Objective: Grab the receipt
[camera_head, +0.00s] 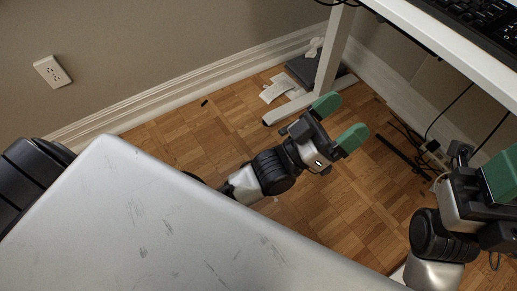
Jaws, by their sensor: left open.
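A white paper that looks like the receipt (277,89) lies on the wood floor by the desk's foot, against a dark flat object. My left gripper (339,122) is open and empty, its two green fingertips spread. It hangs over the floor, to the right of and below the paper in the picture, apart from it. My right gripper (497,178) is at the right edge, partly cut off. Only one green finger shows clearly, so its opening cannot be told.
The white desk (455,48) with a black keyboard (484,20) is at upper right; its leg (334,50) and foot stand close to the paper. A crumpled white piece (314,47) lies by the dark flat object (303,68). Cables (410,135) lie at right. Floor left of the paper is mostly clear.

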